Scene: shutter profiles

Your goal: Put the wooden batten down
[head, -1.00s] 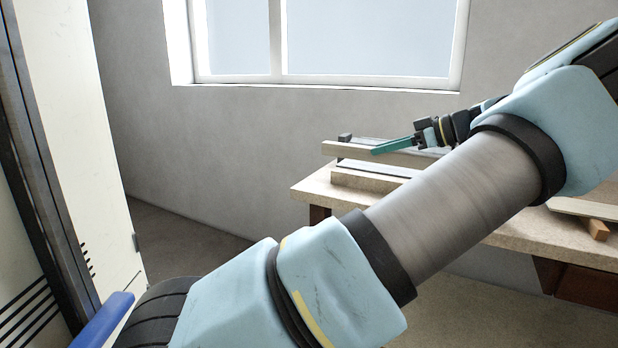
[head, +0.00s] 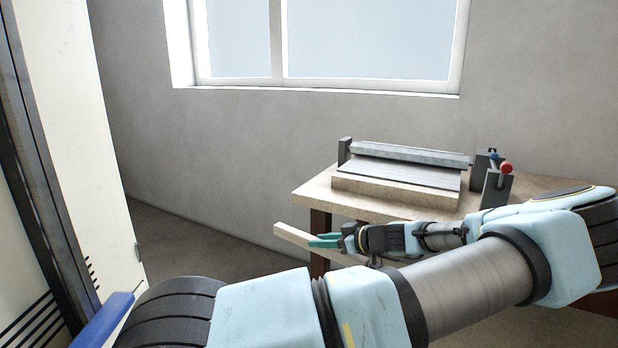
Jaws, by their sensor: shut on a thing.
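The wooden batten (head: 290,233) is a long pale bar, seen in the head view at the left front corner of the workbench. My gripper (head: 325,241), with green fingers, is shut on it. The batten slants from upper left to lower right and its left end sticks out past my fingers. In the picture it is in front of the bench leg and below the bench top, over the floor. Its right part is partly hidden behind my gripper.
The workbench (head: 313,194) carries a grey clamping device (head: 405,155) on a pale block, with red and blue knobs (head: 506,167) at its right. My arm covers the bench's front right. A white cabinet (head: 75,130) stands at the left. Floor (head: 200,240) is clear between.

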